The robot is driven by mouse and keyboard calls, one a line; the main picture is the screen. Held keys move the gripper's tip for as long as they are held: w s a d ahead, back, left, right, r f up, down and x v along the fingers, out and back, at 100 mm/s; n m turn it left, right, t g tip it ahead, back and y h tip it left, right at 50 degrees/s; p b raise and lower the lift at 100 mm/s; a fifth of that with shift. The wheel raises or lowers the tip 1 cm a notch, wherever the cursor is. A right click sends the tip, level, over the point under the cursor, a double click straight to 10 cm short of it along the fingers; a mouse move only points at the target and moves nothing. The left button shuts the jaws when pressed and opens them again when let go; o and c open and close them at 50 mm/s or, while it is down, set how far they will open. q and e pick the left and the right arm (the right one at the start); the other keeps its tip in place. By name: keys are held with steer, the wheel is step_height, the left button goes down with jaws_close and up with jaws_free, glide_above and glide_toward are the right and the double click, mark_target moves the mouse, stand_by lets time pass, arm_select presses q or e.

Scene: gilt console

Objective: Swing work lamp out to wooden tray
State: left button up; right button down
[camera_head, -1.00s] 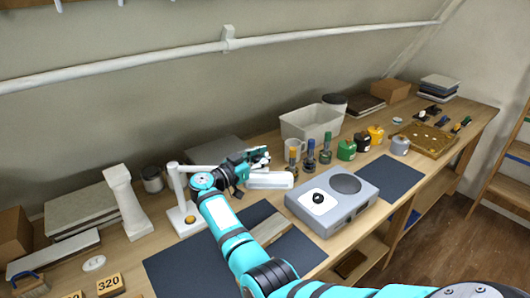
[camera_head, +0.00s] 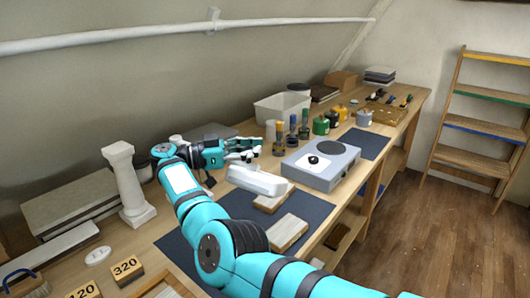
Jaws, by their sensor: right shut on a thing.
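The work lamp's white elongated head (camera_head: 257,181) hangs over the dark mat, near the middle of the camera view. My right gripper (camera_head: 243,151) is at the lamp head's upper side, shut on the lamp; the exact contact is hard to see. The lamp's post and base are mostly hidden behind my teal right arm. A brown wooden tray (camera_head: 372,116) with small items in it sits at the far right end of the bench. My left gripper is not in view.
A grey device (camera_head: 322,166) with a round dark plate stands just right of the lamp head. Wooden blocks (camera_head: 287,232) lie on the dark mat (camera_head: 313,209). A white column (camera_head: 128,185) stands left of my arm. Bottles and a pale bin (camera_head: 281,109) stand behind.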

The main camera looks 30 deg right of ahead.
steer(key=shift+a+r, duration=0.4)
steer(key=shift+a, duration=0.35)
steer(key=c, duration=1.8)
jaws_free()
steer(key=shift+c, duration=0.2)
steer(key=o, duration=0.7)
steer(key=shift+w+a+f, duration=0.1)
steer(key=shift+w+a, duration=0.2)
steer(key=shift+o, duration=0.8)
steer(key=shift+f+g, duration=0.15)
steer(key=shift+g, duration=0.15)
steer(key=shift+d, duration=0.1)
steer(key=shift+r, duration=0.25)
step_height(320, 180, up, 9)
steer(key=shift+r, duration=0.2)
